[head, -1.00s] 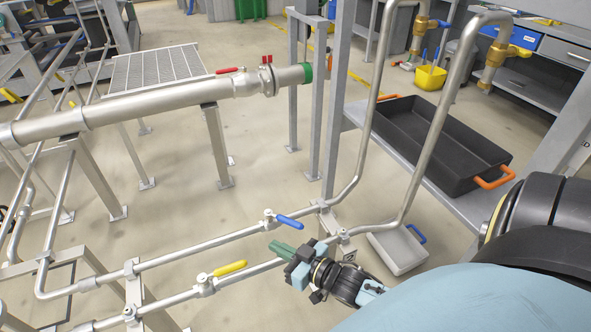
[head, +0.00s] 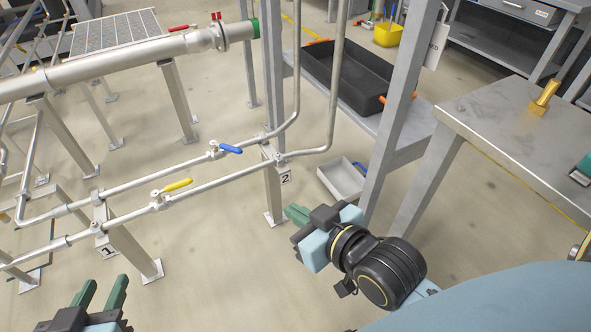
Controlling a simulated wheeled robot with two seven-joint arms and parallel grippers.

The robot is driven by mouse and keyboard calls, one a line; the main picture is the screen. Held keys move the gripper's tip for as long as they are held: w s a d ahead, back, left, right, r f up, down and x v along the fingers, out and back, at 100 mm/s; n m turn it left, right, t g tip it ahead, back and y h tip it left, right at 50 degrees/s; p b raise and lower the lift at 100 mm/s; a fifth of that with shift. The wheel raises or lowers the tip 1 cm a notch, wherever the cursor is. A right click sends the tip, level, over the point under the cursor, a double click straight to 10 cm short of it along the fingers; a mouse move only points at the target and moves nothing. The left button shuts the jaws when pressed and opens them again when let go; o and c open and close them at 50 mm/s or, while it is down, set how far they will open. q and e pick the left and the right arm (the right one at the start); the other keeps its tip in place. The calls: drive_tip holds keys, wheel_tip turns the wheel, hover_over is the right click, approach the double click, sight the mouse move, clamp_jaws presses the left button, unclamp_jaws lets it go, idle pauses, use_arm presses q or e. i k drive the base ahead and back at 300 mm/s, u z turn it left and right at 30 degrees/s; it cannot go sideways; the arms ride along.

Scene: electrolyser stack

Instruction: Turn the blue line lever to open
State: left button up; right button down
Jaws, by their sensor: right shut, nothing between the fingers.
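The blue lever (head: 231,149) sits on a valve on the rear of two thin metal pipes, left of the post with label 2. Its handle points right and slightly down, at an angle to the pipe. A yellow lever (head: 178,185) sits on the front pipe and points roughly along it. My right gripper (head: 292,212) is shut and empty, below and right of the blue lever, apart from it. My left gripper (head: 100,290) is at the bottom left, its two green fingers apart with nothing between them.
A thick pipe (head: 110,72) with red levers runs behind. Label 2's post (head: 272,190) and label 1's post (head: 135,250) carry the thin pipes. A black tray (head: 350,85) lies on a shelf, with a grey bin (head: 342,180) below. A metal table (head: 500,125) stands right.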

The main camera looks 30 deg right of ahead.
sight(213, 144)
drive_tip(key=z, duration=0.4)
drive_tip(key=k, duration=0.25)
drive_tip(key=u, duration=1.1)
drive_tip(key=i, duration=0.8)
drive_tip(key=z, duration=0.45)
drive_tip(key=i, duration=0.75)
drive_tip(key=z, duration=0.85)
